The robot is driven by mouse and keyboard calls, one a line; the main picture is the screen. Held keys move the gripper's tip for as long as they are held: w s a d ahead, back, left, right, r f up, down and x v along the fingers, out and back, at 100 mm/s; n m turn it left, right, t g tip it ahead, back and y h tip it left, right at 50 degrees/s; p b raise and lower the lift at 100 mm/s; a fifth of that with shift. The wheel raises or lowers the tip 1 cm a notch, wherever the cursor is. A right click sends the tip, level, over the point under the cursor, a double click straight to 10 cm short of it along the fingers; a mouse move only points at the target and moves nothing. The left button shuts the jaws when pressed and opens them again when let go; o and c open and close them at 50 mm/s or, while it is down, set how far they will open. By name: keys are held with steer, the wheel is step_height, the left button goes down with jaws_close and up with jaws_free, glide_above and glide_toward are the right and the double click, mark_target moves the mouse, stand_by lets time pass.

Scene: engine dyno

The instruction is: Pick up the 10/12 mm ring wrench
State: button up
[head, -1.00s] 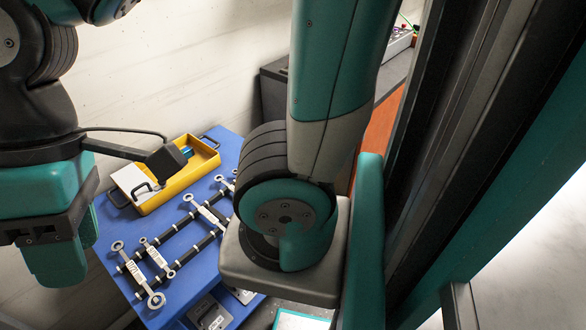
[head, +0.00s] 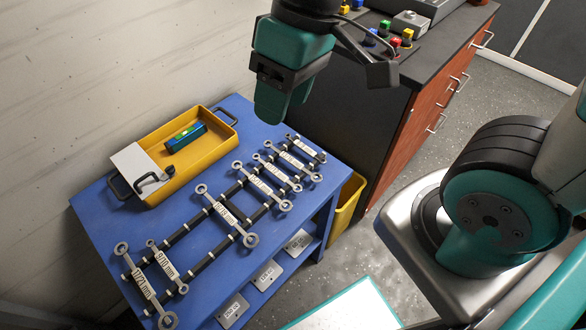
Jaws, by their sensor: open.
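Several double-ended ring wrenches lie across two black rails on a blue table (head: 95,225). Each carries a white size label. The leftmost, large wrench (head: 145,285) seems to read 17/21 mm, and a shorter wrench (head: 166,266) beside it seems to read 9/10 mm. A long wrench (head: 226,215) lies mid-rack, and several smaller ones (head: 272,170) lie close together at the right end. I cannot tell for sure which label reads 10/12 mm. My gripper (head: 271,112) is open and empty, high above the table's back right part, apart from the wrenches.
A yellow tray (head: 215,150) with a blue-green level (head: 186,137) stands at the table's back. A dark-topped cabinet (head: 385,115) with coloured buttons is at the right, a yellow bin (head: 345,205) between. Labelled plates (head: 267,275) sit on the lower shelf.

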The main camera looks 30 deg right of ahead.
steer(key=w+d+f+m+h+b, duration=0.25)
steer(key=w+f+b, duration=0.25)
steer(key=w+f, duration=0.95)
glide_above(275, 170)
steer(key=shift+h, duration=0.45)
steer(key=f, duration=1.3)
steer(key=shift+a, duration=0.3)
steer(key=f, duration=0.3)
steer(key=f+p, duration=0.1)
steer(key=shift+d+f, duration=0.3)
steer(key=shift+f, duration=0.55)
steer(key=shift+f, duration=0.25)
jaws_close()
